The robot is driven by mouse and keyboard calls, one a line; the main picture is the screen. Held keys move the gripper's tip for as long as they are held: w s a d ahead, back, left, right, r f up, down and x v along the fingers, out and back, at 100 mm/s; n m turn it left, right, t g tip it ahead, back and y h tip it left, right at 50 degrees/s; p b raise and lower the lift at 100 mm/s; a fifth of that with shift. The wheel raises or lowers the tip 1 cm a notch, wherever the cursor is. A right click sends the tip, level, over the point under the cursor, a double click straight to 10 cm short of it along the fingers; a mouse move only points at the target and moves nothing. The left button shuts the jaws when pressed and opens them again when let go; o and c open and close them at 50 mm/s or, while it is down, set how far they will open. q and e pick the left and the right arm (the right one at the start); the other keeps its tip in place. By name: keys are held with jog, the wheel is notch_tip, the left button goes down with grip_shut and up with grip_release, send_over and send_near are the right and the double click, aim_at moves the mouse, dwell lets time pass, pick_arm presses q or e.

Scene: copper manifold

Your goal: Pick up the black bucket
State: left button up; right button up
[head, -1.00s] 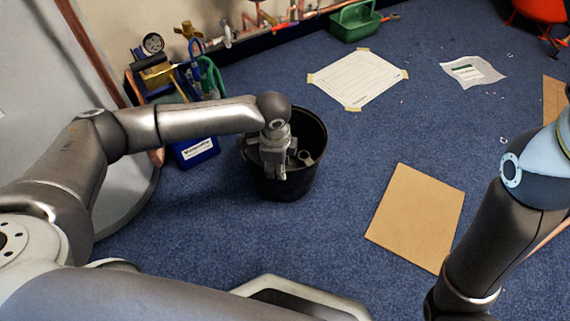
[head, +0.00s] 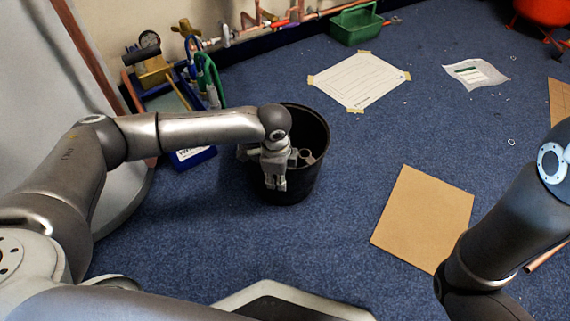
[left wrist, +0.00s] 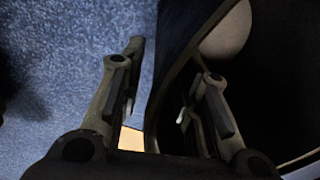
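The black bucket (head: 312,172) stands upright on the blue carpet, a little above the middle of the head view, with some grey pieces showing in its mouth. My left gripper (head: 275,185) points down at the near left side of the bucket and hides part of its rim. In the left wrist view, its two fingers (left wrist: 170,60) are apart, one over carpet outside the bucket and one on the dark bucket side (left wrist: 265,85). The bucket wall shows between them, and I cannot tell whether either finger touches it. My right gripper is out of view.
A blue tool tray (head: 195,156) stands behind my left arm. A cardboard sheet (head: 423,218) lies right of the bucket, and a taped paper (head: 358,80) lies beyond it. A green caddy (head: 355,25) stands by the pipes at the back. Carpet around the bucket is mostly clear.

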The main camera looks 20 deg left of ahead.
pick_arm(q)
grip_shut()
dwell(0.4)
jog(key=shift+r, duration=0.2)
